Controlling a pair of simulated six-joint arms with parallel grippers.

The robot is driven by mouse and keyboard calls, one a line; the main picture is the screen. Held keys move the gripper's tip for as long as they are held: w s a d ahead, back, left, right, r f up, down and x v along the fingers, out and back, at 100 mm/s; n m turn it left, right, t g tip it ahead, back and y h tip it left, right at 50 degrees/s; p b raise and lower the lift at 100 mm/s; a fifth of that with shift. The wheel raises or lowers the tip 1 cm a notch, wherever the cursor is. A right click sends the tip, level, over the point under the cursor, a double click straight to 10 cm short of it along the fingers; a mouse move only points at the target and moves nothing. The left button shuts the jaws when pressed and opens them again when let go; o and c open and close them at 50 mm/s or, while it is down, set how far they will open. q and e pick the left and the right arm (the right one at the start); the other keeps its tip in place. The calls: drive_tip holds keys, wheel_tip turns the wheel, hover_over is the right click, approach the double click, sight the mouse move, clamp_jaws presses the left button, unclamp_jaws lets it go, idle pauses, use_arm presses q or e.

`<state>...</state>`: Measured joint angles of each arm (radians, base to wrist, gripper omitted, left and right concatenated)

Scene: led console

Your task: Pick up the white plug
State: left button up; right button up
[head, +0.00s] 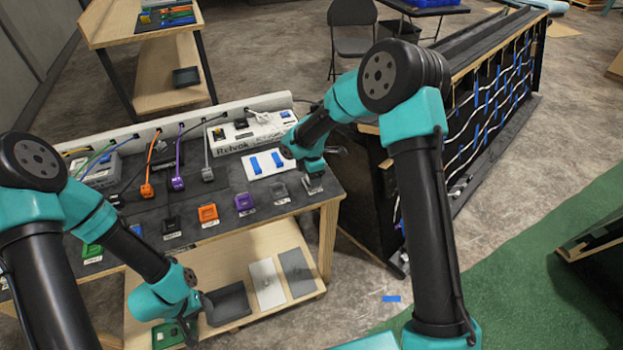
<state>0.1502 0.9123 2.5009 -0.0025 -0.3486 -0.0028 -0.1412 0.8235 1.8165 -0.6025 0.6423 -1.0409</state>
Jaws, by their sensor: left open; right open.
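The plug that looks closest to white is a pale grey one (207,173) on a grey cable, on the dark tabletop (222,188) in front of the cable rail. My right gripper (314,181) is open at the table's right end, well to the right of the plug and over the end of the socket row. My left gripper (203,303) is open and low, in front of the table near the lower shelf. Neither gripper touches the plug. The fingertips are small and partly hidden by my arms.
An orange plug (147,190) and a purple plug (177,183) lie left of the pale one. A row of sockets, including an orange one (208,213) and a purple one (243,201), lines the front edge. A white labelled device (248,134) stands behind.

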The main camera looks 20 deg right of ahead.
drive_tip(key=shift+c, duration=0.4)
drive_tip(key=c, duration=0.9)
